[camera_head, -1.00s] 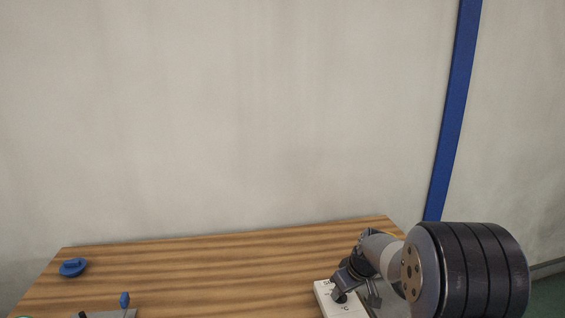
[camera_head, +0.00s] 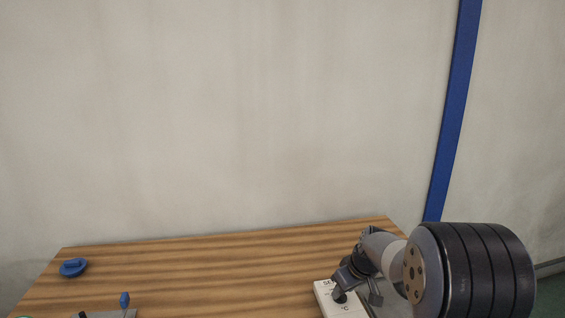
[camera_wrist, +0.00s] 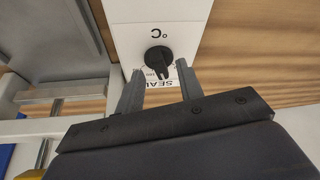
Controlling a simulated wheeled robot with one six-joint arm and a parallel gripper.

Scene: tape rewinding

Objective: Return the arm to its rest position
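My gripper (camera_wrist: 161,88) shows in the wrist view with its two fingers apart and nothing between them. A black knob (camera_wrist: 158,58) on a white control panel (camera_wrist: 125,32) lies just beyond the fingertips; I cannot tell whether a finger touches it. In the head view my gripper (camera_head: 358,292) is at the right end of the table, over the white panel (camera_head: 328,300), and partly hides it. My arm reaches in from the right.
A wooden table (camera_head: 220,275) stands before a pale wall, its middle clear. A blue object (camera_head: 73,267) lies at its left end. A grey device with a blue-topped lever (camera_head: 125,300) is at the front left. Grey metal parts (camera_wrist: 55,45) lie left of the panel in the wrist view.

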